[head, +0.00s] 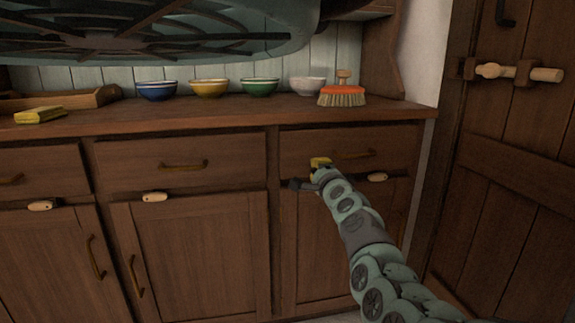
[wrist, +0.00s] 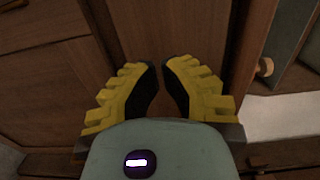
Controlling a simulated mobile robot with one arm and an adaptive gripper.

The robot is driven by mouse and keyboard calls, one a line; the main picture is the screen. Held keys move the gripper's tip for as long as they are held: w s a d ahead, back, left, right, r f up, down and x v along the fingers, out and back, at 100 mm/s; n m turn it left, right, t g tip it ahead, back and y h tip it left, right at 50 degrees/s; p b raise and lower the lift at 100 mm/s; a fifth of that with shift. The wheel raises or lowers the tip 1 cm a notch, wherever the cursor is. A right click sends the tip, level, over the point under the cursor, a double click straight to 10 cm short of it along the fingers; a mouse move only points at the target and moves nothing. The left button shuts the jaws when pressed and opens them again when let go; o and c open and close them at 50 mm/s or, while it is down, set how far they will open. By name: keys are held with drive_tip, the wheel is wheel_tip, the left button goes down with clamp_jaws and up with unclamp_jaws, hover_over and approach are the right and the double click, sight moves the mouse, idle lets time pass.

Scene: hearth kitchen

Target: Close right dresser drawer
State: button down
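A wooden turn latch (head: 377,177) sits below the drawer. The counter (head: 200,113) holds several bowls, an orange brush (head: 341,96) and a yellow sponge (head: 39,115). A wooden door (head: 510,150) with a bolt stands at the right. A dark green object hangs across the top left.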

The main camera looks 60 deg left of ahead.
drive_tip(key=p+v, duration=0.2)
drive_tip(key=v, duration=0.5)
drive_tip(key=shift+s+d+r+p, duration=0.15)
drive_tip(key=shift+d+r+p, duration=0.15)
drive_tip(key=shift+d+r, duration=0.1)
